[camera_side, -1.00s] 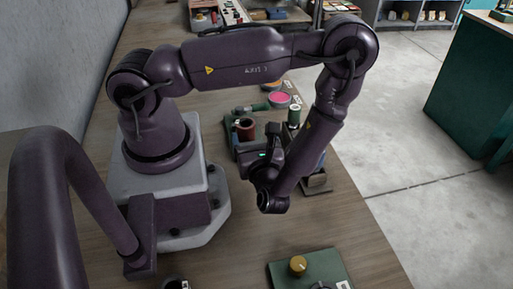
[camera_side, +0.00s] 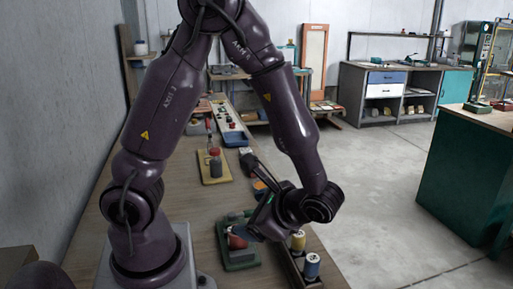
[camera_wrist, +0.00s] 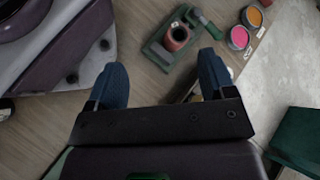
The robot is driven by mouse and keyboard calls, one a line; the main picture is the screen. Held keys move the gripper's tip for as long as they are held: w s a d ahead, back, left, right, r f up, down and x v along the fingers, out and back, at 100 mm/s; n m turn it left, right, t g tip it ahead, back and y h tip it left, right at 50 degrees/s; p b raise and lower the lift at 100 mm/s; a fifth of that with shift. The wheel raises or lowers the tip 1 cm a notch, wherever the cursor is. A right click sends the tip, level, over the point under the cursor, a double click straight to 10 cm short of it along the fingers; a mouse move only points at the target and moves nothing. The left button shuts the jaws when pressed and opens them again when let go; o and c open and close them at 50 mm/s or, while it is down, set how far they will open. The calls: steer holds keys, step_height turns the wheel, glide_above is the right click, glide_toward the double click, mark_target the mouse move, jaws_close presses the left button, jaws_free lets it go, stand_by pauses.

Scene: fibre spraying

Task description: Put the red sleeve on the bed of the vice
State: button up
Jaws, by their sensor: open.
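The red sleeve (camera_wrist: 176,38), a short hollow reddish-brown cylinder, stands on the green vice (camera_wrist: 156,54) in the wrist view, apparently upright on its bed. In the side view the sleeve (camera_side: 236,241) is partly hidden behind my arm, above the green base of the vice (camera_side: 240,261). My gripper (camera_wrist: 162,63) is open, its two blue fingers wide apart with nothing between them. The sleeve lies beyond the fingertips in the wrist view and looks clear of both.
A pink tin (camera_wrist: 239,38) and an orange tin (camera_wrist: 252,17) lie right of the vice. A yellow board (camera_side: 214,169) with a grey-and-red part lies farther back.

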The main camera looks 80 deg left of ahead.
steer(key=d+r+n+t+h, duration=0.3)
steer(key=r+n+t+h, duration=0.3)
steer(key=r, duration=0.9)
steer(key=t+h, duration=0.3)
steer(key=t, duration=0.2)
steer(key=shift+s+r+n, duration=0.3)
steer(key=shift+s+n, duration=0.05)
steer(key=shift+n, duration=0.05)
